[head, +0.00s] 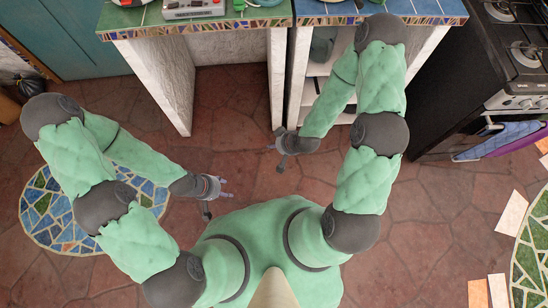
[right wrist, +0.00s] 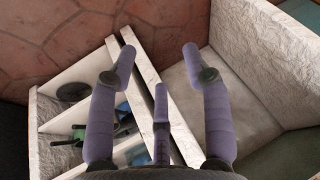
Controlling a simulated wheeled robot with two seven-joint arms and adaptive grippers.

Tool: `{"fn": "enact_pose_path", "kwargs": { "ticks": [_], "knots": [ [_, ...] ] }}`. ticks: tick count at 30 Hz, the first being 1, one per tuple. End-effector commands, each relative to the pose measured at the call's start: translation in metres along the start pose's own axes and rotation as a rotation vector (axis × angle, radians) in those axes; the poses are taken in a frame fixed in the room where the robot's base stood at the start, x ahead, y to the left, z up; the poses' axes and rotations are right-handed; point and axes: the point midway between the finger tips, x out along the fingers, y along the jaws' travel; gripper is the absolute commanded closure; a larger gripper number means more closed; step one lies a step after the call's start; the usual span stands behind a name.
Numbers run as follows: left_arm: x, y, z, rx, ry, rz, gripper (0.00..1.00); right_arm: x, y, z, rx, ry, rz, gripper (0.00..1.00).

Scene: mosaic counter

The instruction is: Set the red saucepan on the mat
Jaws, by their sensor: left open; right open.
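I cannot make out a red saucepan or the mat in either view. My left gripper (head: 224,189) is open and empty, low over the tiled floor in front of the counter. My right gripper (head: 277,152) is open and empty, in front of the counter's open shelves and below the counter top. In the right wrist view, its spread fingers (right wrist: 152,76) have nothing between them, with the white shelf unit behind them.
The mosaic-edged counter (head: 212,27) is cut off by the top edge; a grey device (head: 193,9) sits on it. Shelves hold a dark round item (right wrist: 73,92) and green items (right wrist: 79,131). A black stove (head: 474,66) stands right. Round mosaic surfaces flank me.

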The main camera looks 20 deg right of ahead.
Motion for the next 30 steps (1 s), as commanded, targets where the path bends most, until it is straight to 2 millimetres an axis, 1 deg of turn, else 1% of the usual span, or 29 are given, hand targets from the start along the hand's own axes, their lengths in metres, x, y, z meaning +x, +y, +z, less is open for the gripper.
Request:
{"fn": "enact_pose_path", "kwargs": {
  "ticks": [1,3,6,9,12,18,20,24,30],
  "knots": [
    [0.000,0.000,0.000,0.000,0.000,0.000,0.47,0.001,-0.015,0.029,0.062,-0.104,-0.024,0.51],
    [0.000,0.000,0.000,0.000,0.000,0.000,0.47,-0.002,-0.028,0.060,0.143,-0.223,-0.037,0.51],
    [0.000,0.000,0.000,0.000,0.000,0.000,0.47,-0.007,-0.040,0.089,0.222,-0.335,-0.038,0.51],
    [0.000,0.000,0.000,0.000,0.000,0.000,0.47,-0.011,-0.045,0.102,0.257,-0.388,-0.036,0.51],
    [0.000,0.000,0.000,0.000,0.000,0.000,0.47,-0.012,-0.046,0.105,0.266,-0.399,-0.035,0.51],
    [-0.001,0.000,0.000,0.000,0.000,0.000,0.47,-0.013,-0.046,0.104,0.264,-0.396,-0.035,0.51],
    [-0.004,0.001,0.000,0.000,0.000,0.000,0.47,-0.015,-0.047,0.103,0.264,-0.395,-0.035,0.51],
    [-0.019,0.007,0.001,0.000,0.000,0.000,0.47,-0.030,-0.051,0.096,0.263,-0.394,-0.035,0.51],
    [-0.019,0.007,0.001,0.000,0.000,0.000,0.47,-0.030,-0.051,0.096,0.263,-0.394,-0.035,0.51]
  ]
}}
